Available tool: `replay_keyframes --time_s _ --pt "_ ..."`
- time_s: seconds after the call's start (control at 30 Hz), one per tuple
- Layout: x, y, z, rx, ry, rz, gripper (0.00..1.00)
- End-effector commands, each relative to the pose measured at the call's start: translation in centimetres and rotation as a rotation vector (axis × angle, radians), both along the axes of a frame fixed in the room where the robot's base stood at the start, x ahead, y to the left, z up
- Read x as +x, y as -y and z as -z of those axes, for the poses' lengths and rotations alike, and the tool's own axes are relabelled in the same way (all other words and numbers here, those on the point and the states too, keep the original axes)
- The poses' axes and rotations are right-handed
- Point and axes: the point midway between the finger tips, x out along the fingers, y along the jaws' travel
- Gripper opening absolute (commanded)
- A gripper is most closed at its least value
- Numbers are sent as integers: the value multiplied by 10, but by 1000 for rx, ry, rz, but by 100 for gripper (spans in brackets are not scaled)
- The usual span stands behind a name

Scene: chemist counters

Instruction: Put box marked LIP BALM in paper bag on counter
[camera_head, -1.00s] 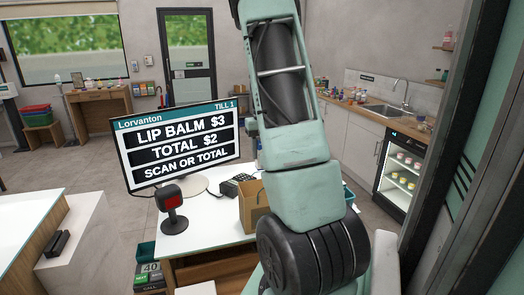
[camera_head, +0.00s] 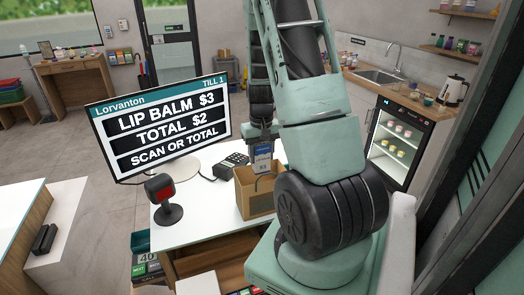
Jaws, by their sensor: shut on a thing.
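My gripper (camera_head: 262,140) points down and is shut on a small blue and white box (camera_head: 262,161). The print on the box is too small to read from here. The open brown paper bag (camera_head: 256,204) stands upright on the white counter (camera_head: 206,228). The box hangs upright at the bag's mouth, in front of its back wall in the picture. I cannot tell how far its lower end is inside the bag. My arm hides the area right of the bag.
The till screen (camera_head: 160,127) reads LIP BALM $3, TOTAL $2. A scanner (camera_head: 165,199) stands left of the bag, and a card terminal (camera_head: 231,165) lies behind it. The counter's left front is clear. A lit display fridge (camera_head: 399,142) stands at the right.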

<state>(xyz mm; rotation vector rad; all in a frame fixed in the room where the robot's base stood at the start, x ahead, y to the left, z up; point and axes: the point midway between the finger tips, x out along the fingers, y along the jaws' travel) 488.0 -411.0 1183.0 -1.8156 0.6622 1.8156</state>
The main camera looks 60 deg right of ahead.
Motion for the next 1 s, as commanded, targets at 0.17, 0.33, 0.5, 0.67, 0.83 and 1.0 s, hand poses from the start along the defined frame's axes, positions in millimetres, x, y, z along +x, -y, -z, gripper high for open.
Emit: replay_keyframes --time_s 0.17,0.33,0.5,0.67,0.83,1.0 --pt "0 0 26 0 0 1 23" --pt "0 0 45 0 0 1 23" --pt "0 0 64 1 -1 0 23" --pt "0 0 79 0 0 0 23" --pt "0 0 85 -1 1 0 23" --pt "0 0 84 -1 1 0 23"
